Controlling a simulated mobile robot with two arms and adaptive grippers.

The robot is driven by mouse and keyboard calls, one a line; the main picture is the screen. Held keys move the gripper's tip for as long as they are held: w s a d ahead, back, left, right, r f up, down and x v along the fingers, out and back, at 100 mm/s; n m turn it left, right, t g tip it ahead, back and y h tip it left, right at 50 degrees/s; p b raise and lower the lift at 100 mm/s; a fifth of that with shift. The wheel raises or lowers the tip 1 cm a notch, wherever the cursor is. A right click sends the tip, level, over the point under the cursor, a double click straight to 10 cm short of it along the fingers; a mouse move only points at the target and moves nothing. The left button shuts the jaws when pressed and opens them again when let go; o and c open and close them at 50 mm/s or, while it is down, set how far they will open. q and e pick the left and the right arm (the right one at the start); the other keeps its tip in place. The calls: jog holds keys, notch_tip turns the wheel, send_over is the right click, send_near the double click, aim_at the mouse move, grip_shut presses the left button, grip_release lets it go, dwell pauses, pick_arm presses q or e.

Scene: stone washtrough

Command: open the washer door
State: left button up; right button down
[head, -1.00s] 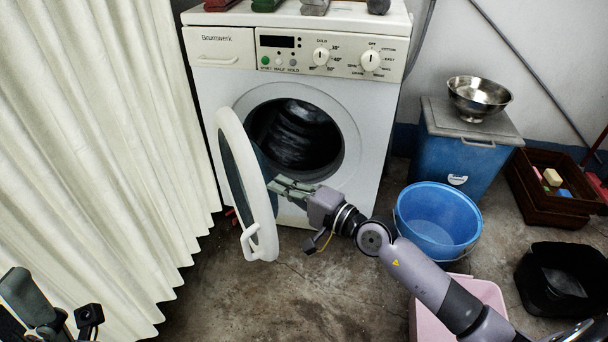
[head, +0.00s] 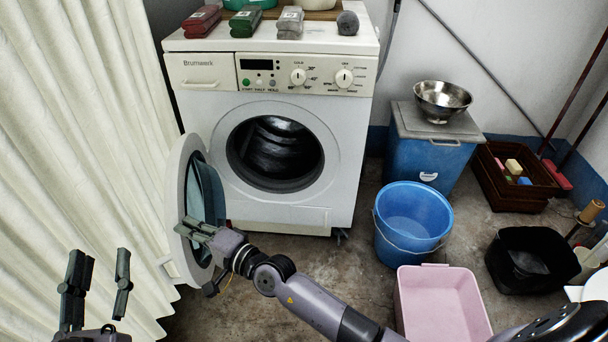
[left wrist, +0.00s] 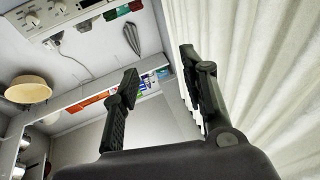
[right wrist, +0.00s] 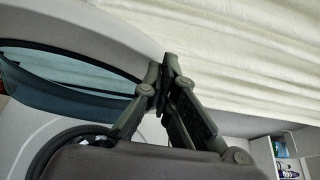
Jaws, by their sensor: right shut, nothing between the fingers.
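The white washer (head: 270,130) stands at the back with its round door (head: 183,205) swung wide open to the left. The drum opening (head: 275,153) is uncovered and dark. My right gripper (head: 190,228) is shut and empty at the inner side of the door, by its glass. Whether it touches the door is unclear. In the right wrist view the fingers (right wrist: 167,75) are together beside the door's rim and blue-tinted glass (right wrist: 70,80). My left gripper (head: 98,285) is raised at the lower left, open and empty; it also shows in the left wrist view (left wrist: 160,85).
A cream curtain (head: 90,150) hangs along the left, close to the door. A blue bucket (head: 412,215), pink basin (head: 440,305), black tub (head: 535,268) and blue bin (head: 430,160) with a metal bowl (head: 442,98) stand to the right. Floor before the washer is mostly clear.

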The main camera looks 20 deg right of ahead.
aim_at(173, 244)
jog(key=a, duration=0.2)
jog(key=w+a, duration=0.1)
jog(key=a, duration=0.1)
jog(key=shift+w+a+r+p, duration=0.1)
jog(key=shift+w+a+p, duration=0.1)
jog(key=shift+a+p, duration=0.2)
pick_arm(q)
notch_tip(173, 244, down, 6)
jog(key=g+y, duration=0.1)
jog(key=g, duration=0.2)
jog(key=shift+w+a+f+g, duration=0.2)
jog(key=shift+w+a+g, duration=0.1)
jog(key=shift+w+a, duration=0.1)
pick_arm(e)
jog(key=a, duration=0.1)
jog(key=w+a, duration=0.1)
jog(key=a, duration=0.1)
jog(key=w+a, duration=0.1)
jog(key=a, duration=0.1)
jog(key=shift+w+a, duration=0.2)
jog(key=shift+d, duration=0.1)
